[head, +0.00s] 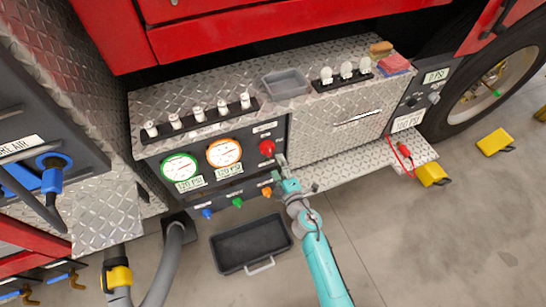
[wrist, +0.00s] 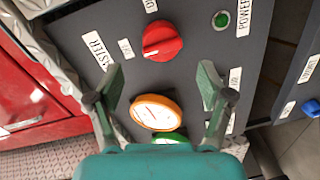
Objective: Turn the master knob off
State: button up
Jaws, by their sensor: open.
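The red master knob (head: 267,147) sits on the dark pump panel (head: 277,128), right of the orange-ringed gauge (head: 224,152). In the wrist view the knob (wrist: 162,41) is round with a raised grip and lies just beyond my fingertips, roughly centred between them. A partly hidden label reading "...ASTER" (wrist: 98,48) is left of it. The knob's exact setting is hard to read. My gripper (wrist: 161,80) is open and empty, with one finger to each side and a gap to the knob. In the head view my gripper (head: 288,172) is just right of and below the knob.
A green light (wrist: 221,20) sits beside the "POWER" label. Orange (head: 267,192), green and blue knobs line the panel's lower edge. A green-ringed gauge (head: 180,168) is farther left. A black tray (head: 222,265) lies on the floor below; a diamond-plate step (head: 350,168) juts out at right.

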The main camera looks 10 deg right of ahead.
jog(key=shift+v, duration=2.4)
jog(key=s+d+r+m+h, duration=0.1)
jog(key=s+d+r+m, duration=0.3)
jog(key=s, duration=0.9)
jog(key=s+d+f+m+h, duration=0.15)
jog(key=s+m, duration=0.35)
jog(key=s, duration=0.8)
jog(key=s+d+r+m+g+h, duration=0.1)
jog(key=s+d+r+m, duration=0.1)
jog(key=s+r+m, duration=0.2)
jog(key=s+d+r+m+h, duration=0.1)
jog(key=s+r+m, duration=0.4)
jog(key=s+r, duration=0.6)
jog(key=shift+s+d+g, duration=0.3)
jog(key=shift+d+g, duration=0.1)
jog(key=shift+d, duration=0.05)
